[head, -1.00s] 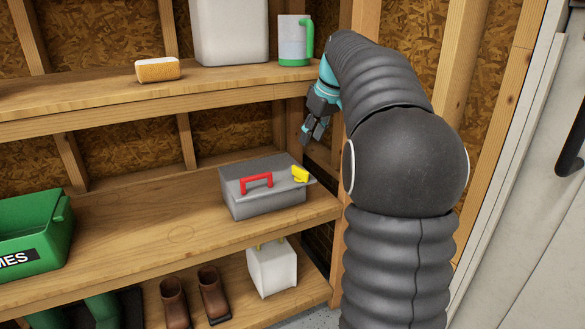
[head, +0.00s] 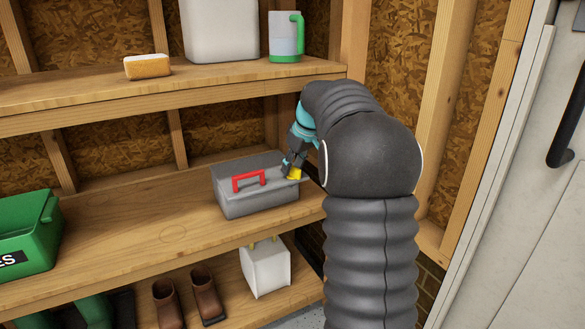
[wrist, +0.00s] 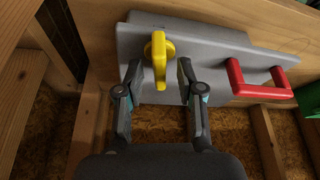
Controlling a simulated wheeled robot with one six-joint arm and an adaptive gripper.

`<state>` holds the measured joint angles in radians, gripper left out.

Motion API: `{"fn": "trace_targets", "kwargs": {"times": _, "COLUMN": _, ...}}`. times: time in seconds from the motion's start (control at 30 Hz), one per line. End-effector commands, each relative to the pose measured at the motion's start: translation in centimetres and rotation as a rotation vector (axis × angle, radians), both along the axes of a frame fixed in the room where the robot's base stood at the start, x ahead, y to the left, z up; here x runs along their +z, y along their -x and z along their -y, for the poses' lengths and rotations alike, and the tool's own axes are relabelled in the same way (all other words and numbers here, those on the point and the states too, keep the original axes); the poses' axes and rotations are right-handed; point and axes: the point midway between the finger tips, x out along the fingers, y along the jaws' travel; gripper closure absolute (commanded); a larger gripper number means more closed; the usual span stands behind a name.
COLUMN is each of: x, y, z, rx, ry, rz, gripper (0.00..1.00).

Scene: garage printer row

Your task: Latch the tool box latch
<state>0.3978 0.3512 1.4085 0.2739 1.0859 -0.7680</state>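The grey tool box (head: 250,203) with a red handle (head: 249,181) sits on the middle shelf. Its yellow latch (head: 294,174) is at the right end of the lid, and in the wrist view the latch (wrist: 158,58) stands out from the lid. My gripper (wrist: 158,75) is open, with one finger on each side of the latch and a gap to both. In the head view my gripper (head: 291,163) is right over the latch and partly hides it.
A wooden post (head: 345,40) stands close to the right of the box. The upper shelf (head: 100,100) runs above, holding a sponge (head: 147,67) and a jug (head: 286,38). A green bin (head: 30,235) is far left. The shelf between bin and box is clear.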

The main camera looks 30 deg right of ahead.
Motion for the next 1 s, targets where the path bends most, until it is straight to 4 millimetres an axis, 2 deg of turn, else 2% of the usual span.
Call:
{"fn": "trace_targets", "kwargs": {"times": 0.13, "x": -0.67, "y": -0.28, "z": -0.1, "rx": 0.0, "ry": 0.0, "rz": 0.001, "gripper": 0.62}}
{"fn": "trace_targets", "kwargs": {"times": 0.4, "x": -0.78, "y": -0.33, "z": -0.1, "rx": 0.0, "ry": 0.001, "rz": 0.001, "gripper": 0.62}}
{"fn": "trace_targets", "kwargs": {"times": 0.43, "x": -0.78, "y": -0.33, "z": -0.09, "rx": 0.0, "ry": 0.001, "rz": 0.001, "gripper": 0.65}}
{"fn": "trace_targets", "kwargs": {"times": 0.57, "x": -0.78, "y": -0.33, "z": -0.09, "rx": 0.0, "ry": 0.001, "rz": 0.001, "gripper": 0.97}}
{"fn": "trace_targets", "kwargs": {"times": 0.6, "x": -0.78, "y": -0.32, "z": -0.09, "rx": 0.0, "ry": 0.001, "rz": 0.001, "gripper": 1.0}}
{"fn": "trace_targets", "kwargs": {"times": 0.83, "x": -0.75, "y": -0.31, "z": -0.11, "rx": -0.012, "ry": 0.0, "rz": 0.001, "gripper": 1.0}}
{"fn": "trace_targets", "kwargs": {"times": 1.0, "x": -0.75, "y": -0.27, "z": -0.13, "rx": -0.108, "ry": 0.0, "rz": -0.001, "gripper": 1.0}}
